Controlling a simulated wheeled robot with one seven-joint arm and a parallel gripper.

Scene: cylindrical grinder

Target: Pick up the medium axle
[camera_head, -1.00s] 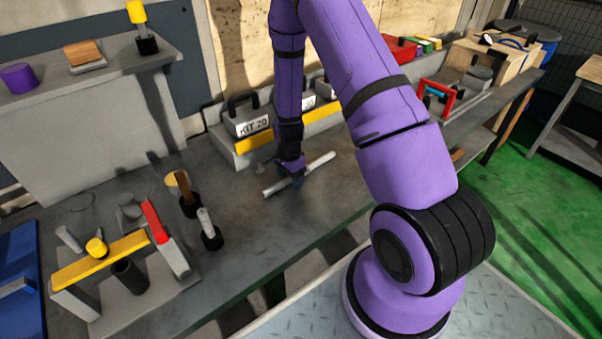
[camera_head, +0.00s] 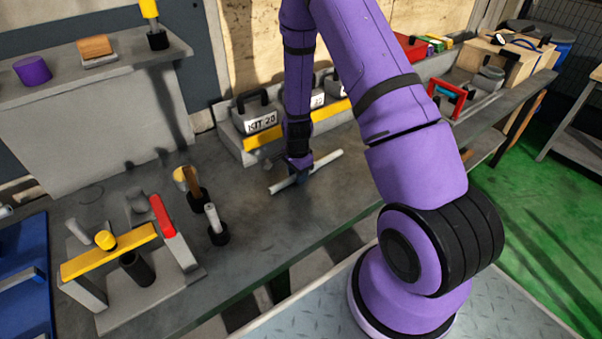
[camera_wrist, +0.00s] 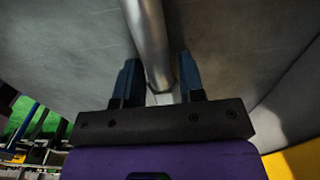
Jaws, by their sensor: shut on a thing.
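The medium axle is a pale metal rod (camera_head: 324,162) in the head view, lying level at or just above the grey bench top. My gripper (camera_head: 300,178) points down at the middle of the rod and is shut on it. In the wrist view the rod (camera_wrist: 148,42) runs from the top edge down between the two blue fingers of my gripper (camera_wrist: 160,84). My gripper hides part of the rod in the head view. I cannot tell whether the rod touches the bench.
Grey kit boxes (camera_head: 258,118) stand on a ledge with a yellow edge behind the rod. A fixture with a yellow bar (camera_head: 108,254) and a red block (camera_head: 162,216) stands at left. Black holders (camera_head: 217,234) with upright parts stand between. The bench (camera_head: 275,225) in front of the rod is clear.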

